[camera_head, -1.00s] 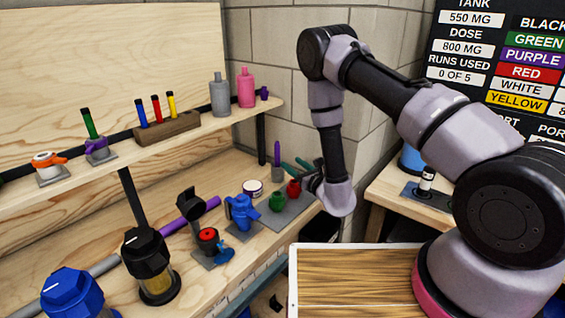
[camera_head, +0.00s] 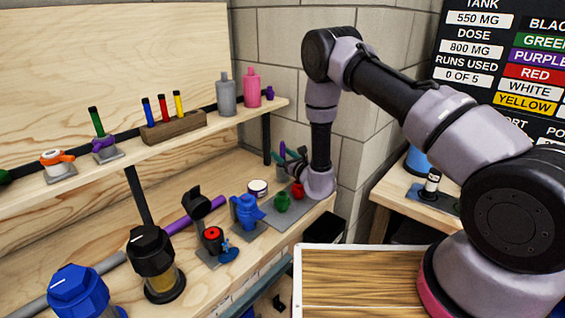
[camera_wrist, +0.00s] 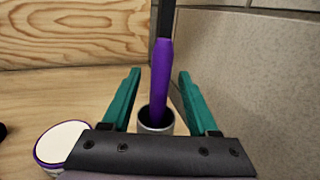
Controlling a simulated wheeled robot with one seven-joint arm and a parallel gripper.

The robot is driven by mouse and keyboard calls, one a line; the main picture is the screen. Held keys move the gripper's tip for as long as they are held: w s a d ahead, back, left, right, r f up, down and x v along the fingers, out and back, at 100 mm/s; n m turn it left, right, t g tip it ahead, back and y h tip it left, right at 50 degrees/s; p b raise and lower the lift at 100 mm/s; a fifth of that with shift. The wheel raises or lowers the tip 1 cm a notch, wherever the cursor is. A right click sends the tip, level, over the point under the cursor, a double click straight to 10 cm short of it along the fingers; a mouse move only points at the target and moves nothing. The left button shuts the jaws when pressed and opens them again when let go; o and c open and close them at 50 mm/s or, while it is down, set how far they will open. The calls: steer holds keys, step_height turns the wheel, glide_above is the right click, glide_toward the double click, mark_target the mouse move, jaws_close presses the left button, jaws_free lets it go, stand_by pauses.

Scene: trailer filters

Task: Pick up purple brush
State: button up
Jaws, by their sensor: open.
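The purple brush (camera_wrist: 161,80) stands upright in a small grey cup (camera_wrist: 155,121) in the wrist view, its dark upper part running out of the top of the picture. My gripper (camera_wrist: 161,80) is open, with one green finger on each side of the brush; gaps show between the brush and both fingers. In the head view the brush (camera_head: 282,152) is a thin purple strip at the back of the lower bench, partly hidden by my gripper (camera_head: 289,160).
A white-topped round jar (camera_wrist: 63,142) stands left of the cup. A green knob (camera_head: 282,201), a red knob (camera_head: 297,188) and a blue valve (camera_head: 245,210) stand on the bench nearby. A block wall (camera_wrist: 255,70) is close on the right. The upper shelf (camera_head: 215,126) holds bottles.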

jaws_close()
step_height(320, 180, up, 10)
stand_by(0.7)
